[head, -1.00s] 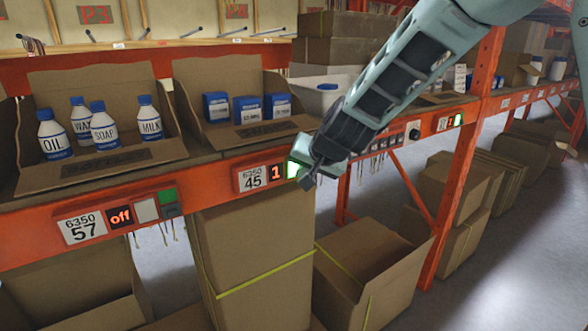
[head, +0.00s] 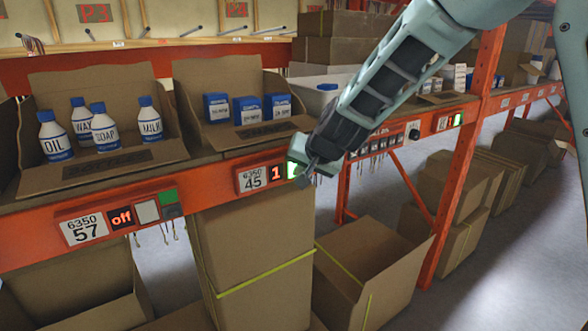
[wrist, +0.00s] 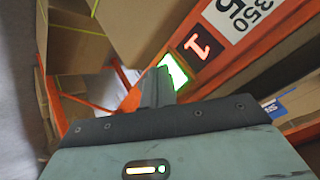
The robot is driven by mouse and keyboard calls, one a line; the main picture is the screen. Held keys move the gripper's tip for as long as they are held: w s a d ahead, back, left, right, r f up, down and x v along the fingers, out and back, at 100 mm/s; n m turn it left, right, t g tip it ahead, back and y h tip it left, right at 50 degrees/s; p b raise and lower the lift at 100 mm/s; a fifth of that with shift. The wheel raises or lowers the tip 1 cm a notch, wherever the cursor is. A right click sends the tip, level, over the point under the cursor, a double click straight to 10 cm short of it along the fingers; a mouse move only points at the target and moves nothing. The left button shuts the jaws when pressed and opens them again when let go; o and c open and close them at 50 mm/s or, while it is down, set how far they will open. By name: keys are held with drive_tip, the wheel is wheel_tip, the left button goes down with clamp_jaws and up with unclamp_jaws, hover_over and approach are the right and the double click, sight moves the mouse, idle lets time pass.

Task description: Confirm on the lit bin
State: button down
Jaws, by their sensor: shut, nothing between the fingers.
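The shelf label 6350 45 (head: 252,179) is on the orange beam, with a red lit "1" display (head: 276,173) and a lit green-white button (head: 292,170) at its right. In the wrist view the lit button (wrist: 174,72) is just past my fingertips, beside the "1" display (wrist: 198,47). My gripper (head: 306,178) is shut and empty, with its tip at the button's right edge in the head view. It also shows in the wrist view (wrist: 157,75), overlapping the button's lower left corner. I cannot tell whether they touch. The bin (head: 228,142) above holds blue-and-white boxes (head: 249,109).
Stacked cartons (head: 250,250) and an open carton (head: 372,262) stand below the beam. An orange upright (head: 466,150) is at the right.

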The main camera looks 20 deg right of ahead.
drive_tip(key=shift+w, duration=0.25)
drive_tip(key=shift+s, duration=0.1)
idle(0.4)
drive_tip(key=shift+s+d+b, duration=0.2)
drive_tip(key=shift+s+b, duration=0.1)
drive_tip(key=shift+s, duration=0.4)
drive_tip(key=shift+s+d+b, duration=0.25)
drive_tip(key=shift+s+b, duration=0.1)
drive_tip(key=shift+s, duration=0.45)
drive_tip(key=shift+s+d+b, duration=0.25)
drive_tip(key=shift+s+b, duration=0.1)
drive_tip(key=shift+s, duration=0.45)
drive_tip(key=shift+s+d+b, duration=0.25)
drive_tip(key=shift+s+b, duration=0.1)
drive_tip(key=shift+s, duration=0.45)
